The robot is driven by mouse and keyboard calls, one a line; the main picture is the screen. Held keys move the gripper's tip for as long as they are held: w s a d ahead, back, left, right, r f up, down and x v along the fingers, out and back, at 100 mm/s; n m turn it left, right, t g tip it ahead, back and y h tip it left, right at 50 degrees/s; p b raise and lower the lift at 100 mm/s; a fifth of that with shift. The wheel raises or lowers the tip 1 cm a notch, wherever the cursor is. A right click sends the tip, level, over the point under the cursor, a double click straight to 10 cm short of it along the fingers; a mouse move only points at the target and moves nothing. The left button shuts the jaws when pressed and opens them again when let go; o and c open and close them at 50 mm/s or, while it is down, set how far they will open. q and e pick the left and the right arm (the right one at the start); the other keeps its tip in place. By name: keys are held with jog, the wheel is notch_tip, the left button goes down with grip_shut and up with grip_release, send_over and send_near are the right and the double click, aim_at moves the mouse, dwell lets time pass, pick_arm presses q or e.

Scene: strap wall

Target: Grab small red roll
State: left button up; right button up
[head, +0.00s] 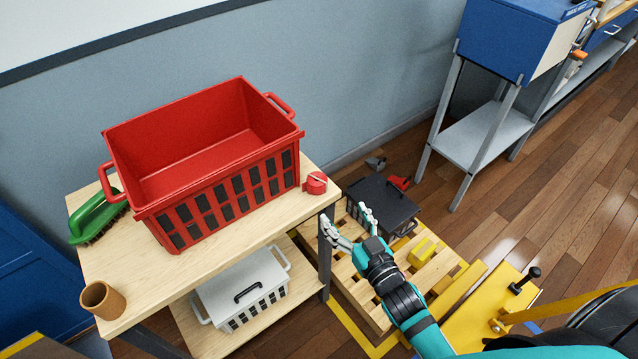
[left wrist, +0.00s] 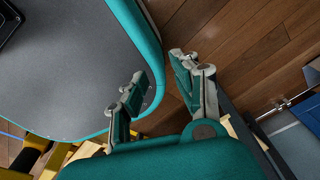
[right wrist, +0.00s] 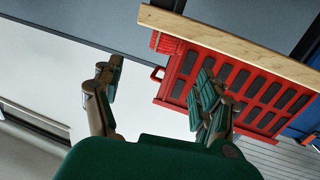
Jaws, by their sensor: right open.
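The small red roll (head: 315,182) sits on the right end of the wooden table top, just right of the large red crate (head: 220,190). My right gripper (head: 348,222) is open and empty, in front of and to the right of the roll, apart from it. In the right wrist view the scene looks turned over; the roll (right wrist: 166,43) is against the table board, beside the crate. My left gripper (left wrist: 156,75) is open and empty in its wrist view; the head view does not show it.
The table (head: 125,260) also carries a green brush (head: 95,218) and a brown cup (head: 102,300). A white crate (head: 240,290) stands on the lower shelf. Right of the table, a pallet (head: 400,268) holds a dark case (head: 382,203) and a yellow item (head: 426,250).

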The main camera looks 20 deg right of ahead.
aim_at(322, 186)
jog(key=w, duration=0.2)
jog(key=w+a, duration=0.1)
jog(key=w, duration=0.4)
jog(key=shift+a+f, duration=0.15)
jog(key=shift+w+a+f+p, duration=0.1)
jog(key=shift+w+a+p, duration=0.1)
jog(key=shift+w, duration=0.7)
jog(key=shift+w+a+r+p, duration=0.1)
jog(key=shift+w+a+p, duration=0.05)
jog(key=shift+w, duration=0.75)
jog(key=shift+w+a+f+p, duration=0.1)
jog(key=shift+w+a+p, duration=0.1)
jog(key=shift+w, duration=0.7)
jog(key=shift+s, duration=0.1)
jog(key=c, duration=1.2)
